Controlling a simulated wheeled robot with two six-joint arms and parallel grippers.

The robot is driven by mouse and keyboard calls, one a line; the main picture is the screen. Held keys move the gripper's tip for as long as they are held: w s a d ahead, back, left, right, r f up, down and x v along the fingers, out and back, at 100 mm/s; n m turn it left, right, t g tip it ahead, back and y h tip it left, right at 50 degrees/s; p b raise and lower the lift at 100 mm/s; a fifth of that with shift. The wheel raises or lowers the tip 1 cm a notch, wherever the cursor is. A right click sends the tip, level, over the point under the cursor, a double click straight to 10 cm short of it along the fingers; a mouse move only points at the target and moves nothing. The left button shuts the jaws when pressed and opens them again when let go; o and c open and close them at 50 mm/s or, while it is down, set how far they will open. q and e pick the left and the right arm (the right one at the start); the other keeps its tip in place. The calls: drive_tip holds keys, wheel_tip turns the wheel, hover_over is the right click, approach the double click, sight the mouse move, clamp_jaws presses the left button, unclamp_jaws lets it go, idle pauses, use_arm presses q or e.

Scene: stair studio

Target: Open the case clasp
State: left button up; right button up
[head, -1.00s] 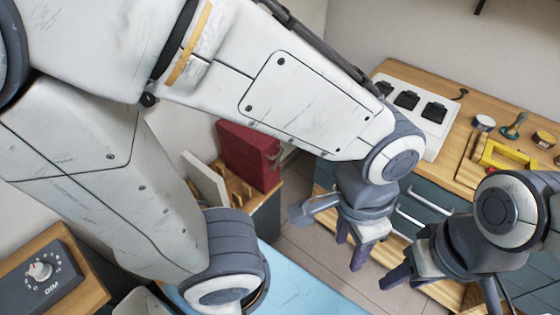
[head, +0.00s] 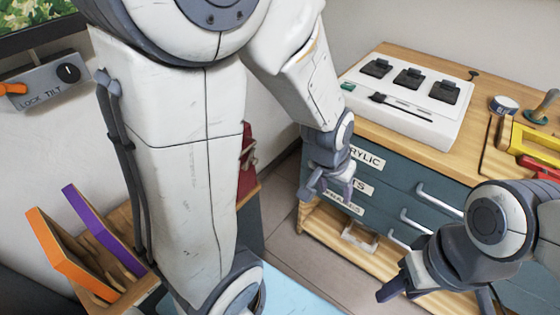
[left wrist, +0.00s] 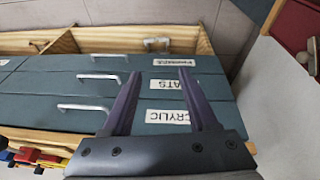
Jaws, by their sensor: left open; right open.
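A red case (head: 247,178) stands beyond my left arm, which hides most of it. A small metal part shows on its near side, but I cannot tell whether it is the clasp. In the left wrist view, a red surface (left wrist: 296,25) shows at the top right edge. My left gripper (head: 327,192) is open and empty in front of the drawer cabinet, to the right of the case and apart from it. Its two spread fingers (left wrist: 158,90) show in the left wrist view. My right gripper (head: 388,284) is open and empty at the lower right.
The blue-grey drawer cabinet (head: 395,185) has labelled drawers and bar handles. A white switch panel (head: 410,105) and tools lie on its wooden top. Orange (head: 65,255) and purple (head: 103,232) boards stand in a wooden rack at left. Floor shows between the case and the cabinet.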

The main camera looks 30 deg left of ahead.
use_arm(q)
drive_tip(key=w+a+f+n+t+y+b, duration=0.1)
drive_tip(key=w+a+f+n+t, duration=0.1)
drive_tip(key=w+f+n, duration=0.3)
drive_tip(key=w+a+f+n+t+y, duration=0.1)
drive_tip(key=w+f+t, duration=0.15)
drive_tip(key=w, duration=0.55)
drive_tip(key=n+g+y, duration=0.7)
drive_tip(key=n+y, duration=0.4)
drive_tip(key=y, duration=0.6)
approach(251, 160)
drive_tip(key=a, duration=0.7)
drive_tip(key=shift+w+f+t, duration=0.2)
drive_tip(key=shift+w+t, duration=0.1)
drive_tip(key=shift+t, duration=0.15)
clamp_jaws()
